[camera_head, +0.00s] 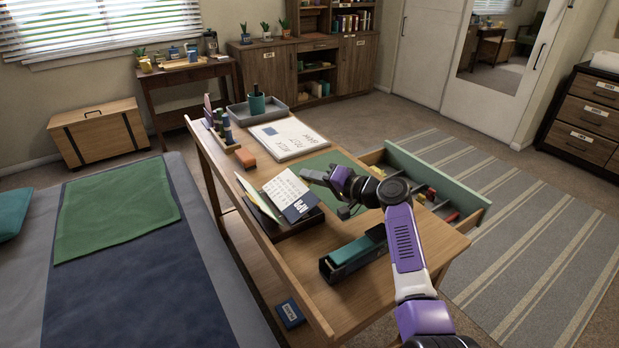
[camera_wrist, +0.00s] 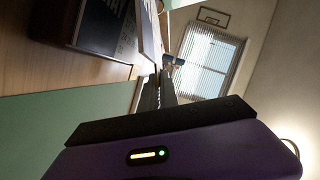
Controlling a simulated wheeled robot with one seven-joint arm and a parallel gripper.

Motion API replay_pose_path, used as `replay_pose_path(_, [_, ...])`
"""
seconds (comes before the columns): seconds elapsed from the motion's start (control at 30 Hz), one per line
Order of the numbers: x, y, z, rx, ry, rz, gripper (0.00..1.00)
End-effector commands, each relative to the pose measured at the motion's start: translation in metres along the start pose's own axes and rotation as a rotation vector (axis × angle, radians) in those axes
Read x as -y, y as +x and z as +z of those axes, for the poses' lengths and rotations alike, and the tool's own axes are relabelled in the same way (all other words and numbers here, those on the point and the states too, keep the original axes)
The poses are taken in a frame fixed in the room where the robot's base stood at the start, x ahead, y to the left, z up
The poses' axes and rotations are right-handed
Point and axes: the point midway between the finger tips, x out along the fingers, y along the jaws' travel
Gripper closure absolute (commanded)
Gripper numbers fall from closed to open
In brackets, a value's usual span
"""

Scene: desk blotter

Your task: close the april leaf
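A desk calendar stands on a dark base (camera_head: 300,224) near the desk's left edge. Its white page with a printed grid (camera_head: 286,188) leans upright, and a dark blue leaf marked APR (camera_head: 299,208) slopes out at its lower right. My gripper (camera_head: 306,175) is just right of the calendar's top, over the green blotter (camera_head: 338,163). Its fingers look shut together with nothing visible between them. In the wrist view the fingertips (camera_wrist: 160,76) point toward a pale leaf seen edge-on (camera_wrist: 150,35). I cannot tell whether they touch it.
A teal-topped dark box (camera_head: 355,253) lies at the desk's near side. A large paper pad (camera_head: 288,138), an orange block (camera_head: 245,158) and a grey tray with a cup (camera_head: 257,108) are farther back. A drawer (camera_head: 440,178) stands open at the right.

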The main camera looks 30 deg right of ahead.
Motion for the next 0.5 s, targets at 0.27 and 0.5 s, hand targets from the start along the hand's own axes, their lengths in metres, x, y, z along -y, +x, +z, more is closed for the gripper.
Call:
replay_pose_path(0.27, [-0.002, 0.0007, 0.0027, 0.005, -0.001, 0.004, 1.0])
replay_pose_path(0.5, [-0.0011, 0.0005, 0.0016, 0.003, -0.001, 0.002, 0.75])
